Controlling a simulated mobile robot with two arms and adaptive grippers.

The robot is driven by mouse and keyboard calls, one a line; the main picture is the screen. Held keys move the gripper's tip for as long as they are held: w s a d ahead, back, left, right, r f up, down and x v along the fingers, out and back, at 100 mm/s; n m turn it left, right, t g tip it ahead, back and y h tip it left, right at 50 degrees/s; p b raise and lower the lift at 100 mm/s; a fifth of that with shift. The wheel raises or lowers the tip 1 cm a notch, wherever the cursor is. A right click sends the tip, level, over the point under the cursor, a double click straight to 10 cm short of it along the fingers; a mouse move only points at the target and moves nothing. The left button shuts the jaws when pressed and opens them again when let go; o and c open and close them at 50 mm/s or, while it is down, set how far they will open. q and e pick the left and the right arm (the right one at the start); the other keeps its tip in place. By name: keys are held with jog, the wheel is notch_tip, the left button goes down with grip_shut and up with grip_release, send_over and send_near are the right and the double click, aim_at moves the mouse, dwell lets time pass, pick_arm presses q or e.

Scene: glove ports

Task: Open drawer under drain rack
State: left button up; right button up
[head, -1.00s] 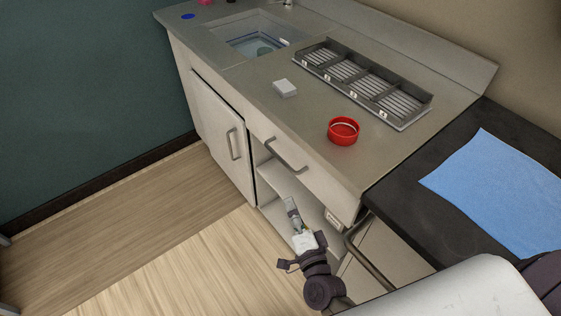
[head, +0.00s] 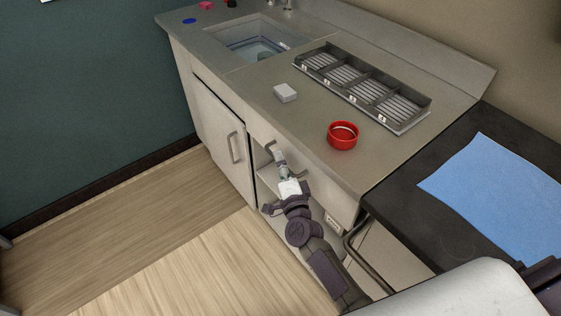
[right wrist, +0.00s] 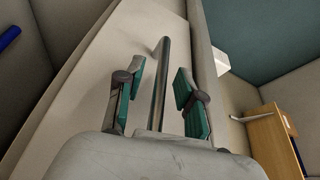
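The drain rack (head: 362,85), a dark tray with several slatted compartments, sits on the counter (head: 240,85). Below it is a pale drawer front (head: 325,188), which looks shut, with a metal bar handle (head: 270,145). My right gripper (head: 279,156) is at the handle and covers much of it in the head view. In the right wrist view my right gripper (right wrist: 159,88) is open, with green-padded fingers on either side of the handle bar (right wrist: 159,72). Gaps show between both pads and the bar. My left gripper is not in view.
A red ring-shaped dish (head: 342,135) and a small white box (head: 285,93) are on the counter. A sink (head: 255,40) is at the back left. A cabinet door (head: 222,140) is left of the drawer. A black-topped surface with a blue sheet (head: 500,190) is at right.

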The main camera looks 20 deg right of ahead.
jog(key=shift+w, duration=0.1)
jog(key=shift+c, duration=0.3)
grip_shut()
jog(key=shift+a, duration=0.1)
